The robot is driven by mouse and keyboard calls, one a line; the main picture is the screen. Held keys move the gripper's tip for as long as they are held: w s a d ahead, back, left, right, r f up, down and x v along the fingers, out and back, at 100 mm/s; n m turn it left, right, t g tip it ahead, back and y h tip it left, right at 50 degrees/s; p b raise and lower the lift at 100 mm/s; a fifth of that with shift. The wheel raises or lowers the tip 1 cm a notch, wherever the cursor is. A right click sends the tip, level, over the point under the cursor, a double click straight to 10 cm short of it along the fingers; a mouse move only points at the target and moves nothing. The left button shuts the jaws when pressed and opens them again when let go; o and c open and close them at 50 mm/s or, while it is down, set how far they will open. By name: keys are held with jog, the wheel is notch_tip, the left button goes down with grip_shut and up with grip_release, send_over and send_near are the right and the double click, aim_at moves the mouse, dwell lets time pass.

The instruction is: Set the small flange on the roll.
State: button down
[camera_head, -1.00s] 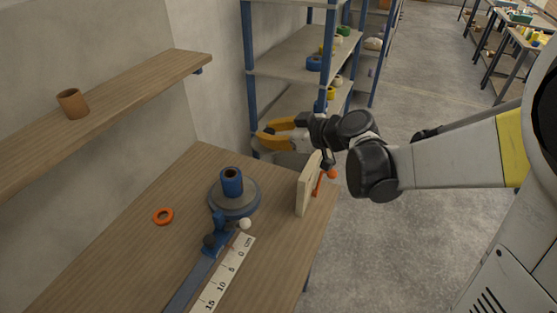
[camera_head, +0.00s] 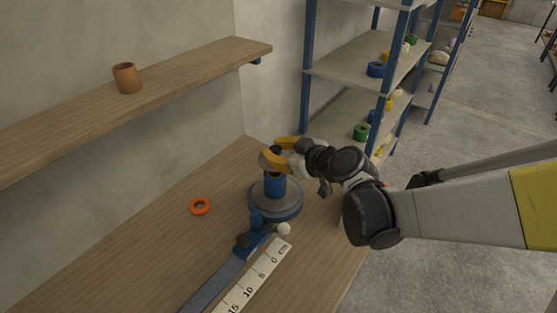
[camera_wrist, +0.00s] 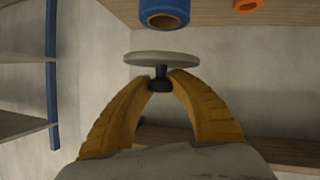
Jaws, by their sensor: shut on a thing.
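The small flange, a grey disc (camera_head: 271,164) with a dark knob, is in my gripper (camera_head: 286,152) just above the roll. In the wrist view, my gripper's yellow fingers (camera_wrist: 160,84) are shut on the flange's knob. The flange disc (camera_wrist: 160,58) is close to the open end of the roll (camera_wrist: 165,8), with a gap showing between them. The brown core of the roll shows there. In the head view the fingers partly cover the flange.
An orange ring (camera_head: 200,207) lies on the bench left of the roll. A wall shelf (camera_head: 60,112) with a brown cup (camera_head: 126,78) is at left. Storage racks (camera_head: 352,110) stand behind.

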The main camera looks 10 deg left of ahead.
jog(key=shift+f+b, duration=1)
jog(key=shift+f, duration=1.05)
jog(key=shift+f+b, duration=0.25)
jog(key=shift+b, duration=0.05)
jog(key=c, duration=1.3)
grip_release()
jog(key=shift+o, duration=0.3)
jog(key=shift+r, duration=0.1)
